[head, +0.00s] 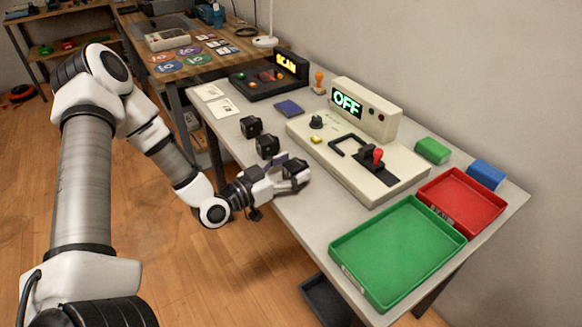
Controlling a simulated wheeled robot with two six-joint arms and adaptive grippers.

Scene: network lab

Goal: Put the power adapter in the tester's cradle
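Three black block-shaped power adapters stand in a row on the grey table: a far one (251,126), a middle one (267,146) and a near one (296,168). My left gripper (288,175) is at the near adapter, with its fingers around it. I cannot tell whether they are closed on it, as the fingers hide part of it. The cream tester (330,150) stands to the right, its display reading OFF. Its cradle (349,145), a black rectangular frame, looks empty. A red-knobbed lever (378,156) is beside it. My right gripper is not in view.
A green tray (398,252) and a red tray (462,201) lie at the near right, with green (433,151) and blue (486,175) blocks behind. A black device reading SCAN (285,65), white cards (214,98) and a dark blue pad (289,108) are farther back.

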